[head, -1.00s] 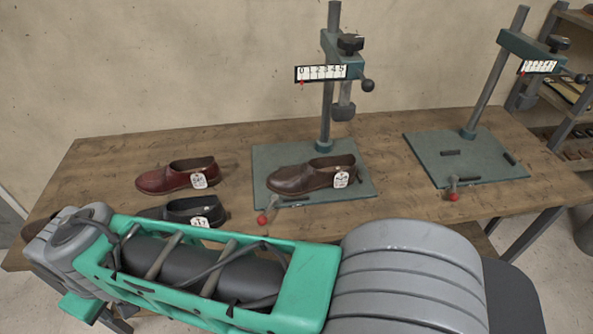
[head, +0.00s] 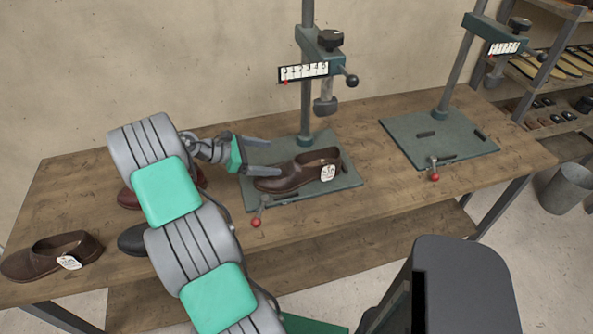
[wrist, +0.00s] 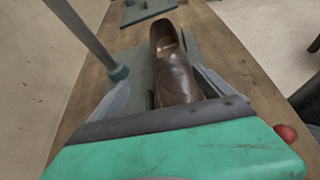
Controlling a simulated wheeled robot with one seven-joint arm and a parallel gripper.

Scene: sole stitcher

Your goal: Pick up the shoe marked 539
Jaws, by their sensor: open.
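A brown shoe (head: 290,176) with a white tag (head: 327,172) sits on the base plate of the nearer stitching stand; the tag's digits are too small to read surely. My gripper (head: 274,157) is open at the shoe's toe end, one finger on the far side and one on the near side. In the wrist view the same shoe (wrist: 177,83) points its toe at my gripper (wrist: 164,90), between the spread fingers. Another brown tagged shoe (head: 50,255) lies at the table's left. A dark red shoe (head: 129,198) and a black shoe (head: 131,240) are mostly hidden by my arm.
The nearer stand's post (head: 306,70) and overhanging head (head: 325,103) rise just behind the shoe. A red-knobbed lever (head: 257,221) stands at the plate's front edge. A second stand's plate (head: 440,140) is empty at right. Shelves (head: 560,75) and a bin (head: 566,188) are farther right.

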